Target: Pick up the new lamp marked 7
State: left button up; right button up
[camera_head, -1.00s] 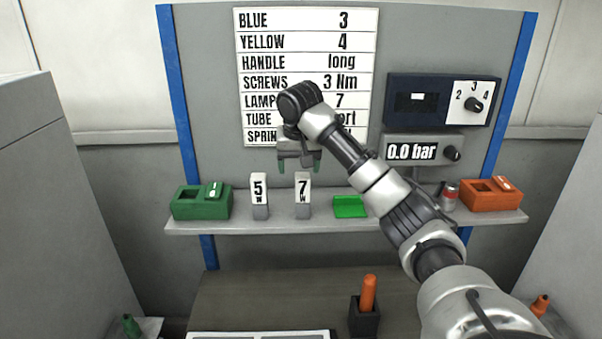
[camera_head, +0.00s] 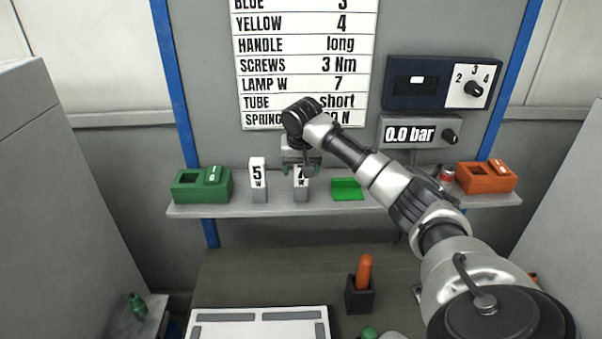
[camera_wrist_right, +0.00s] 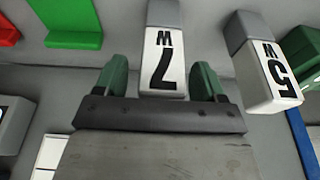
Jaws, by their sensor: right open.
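The lamp marked 7 (camera_head: 301,187) stands upright on the shelf, a white block with a grey base, its top partly hidden by my gripper. In the right wrist view the lamp marked 7 (camera_wrist_right: 163,50) lies between the green fingers, with a gap on each side. My right gripper (camera_head: 301,169) is open at the top of this lamp, one finger on each side. It also shows in the right wrist view (camera_wrist_right: 160,84). The lamp marked 5 (camera_head: 258,180) stands to the left on the shelf, and in the right wrist view (camera_wrist_right: 267,70) it is close beside one finger. My left gripper is not in view.
The sign (camera_head: 305,65) reads LAMP W 7. Below, an orange handle (camera_head: 364,273) stands in a dark block.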

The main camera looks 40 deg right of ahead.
jog(key=shift+w+f, duration=0.1)
jog(key=shift+f, duration=0.45)
jog(key=c, duration=0.9)
jog(key=shift+c, duration=0.7)
jog(key=shift+r, duration=0.2)
